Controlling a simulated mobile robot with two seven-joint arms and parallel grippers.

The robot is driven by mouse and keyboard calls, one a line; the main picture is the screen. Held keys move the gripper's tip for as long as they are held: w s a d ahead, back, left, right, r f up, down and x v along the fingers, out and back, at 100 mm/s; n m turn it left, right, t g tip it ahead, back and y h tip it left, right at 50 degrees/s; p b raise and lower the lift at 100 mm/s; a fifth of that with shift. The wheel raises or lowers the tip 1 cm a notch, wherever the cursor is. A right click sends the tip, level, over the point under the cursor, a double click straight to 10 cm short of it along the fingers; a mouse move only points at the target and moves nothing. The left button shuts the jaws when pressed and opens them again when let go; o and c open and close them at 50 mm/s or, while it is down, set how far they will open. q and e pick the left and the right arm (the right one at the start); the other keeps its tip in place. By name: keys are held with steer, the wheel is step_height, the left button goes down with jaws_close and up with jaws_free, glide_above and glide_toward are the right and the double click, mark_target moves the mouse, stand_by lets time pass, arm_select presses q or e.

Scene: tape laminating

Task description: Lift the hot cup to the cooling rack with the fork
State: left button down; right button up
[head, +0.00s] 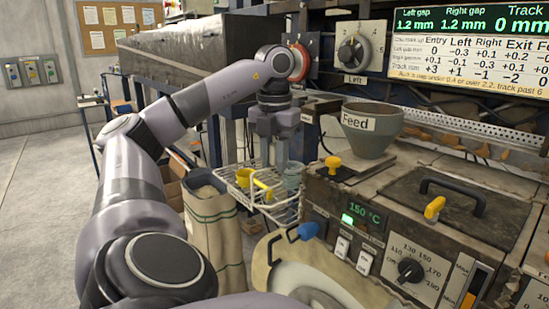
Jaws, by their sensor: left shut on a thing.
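My left gripper (281,163) points down over the back of a white wire rack (272,211) at the middle of the view. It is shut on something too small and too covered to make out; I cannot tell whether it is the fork. A small yellow cup (243,177) stands at the rack's left side. A yellow curved bar (263,188) shows at the rack's middle, below the fingers. A pale grey-green cup-like vessel (292,180) is just right of the fingers. I cannot tell which cup is hot. My right gripper is not in view.
A grey funnel labelled Feed (371,128) and a heater box (345,195) reading 150 °C stand right of the rack. An open sack (212,225) stands at its left. A blue-knobbed lever (307,231) is in front. Open floor (35,220) lies far left.

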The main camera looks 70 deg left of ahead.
mark_target(274, 144)
arm_select(q)
steer(key=shift+r+p, duration=0.6)
steer(key=shift+r, duration=0.3)
steer(key=shift+r+p, duration=1.4)
steer(key=shift+f, duration=0.1)
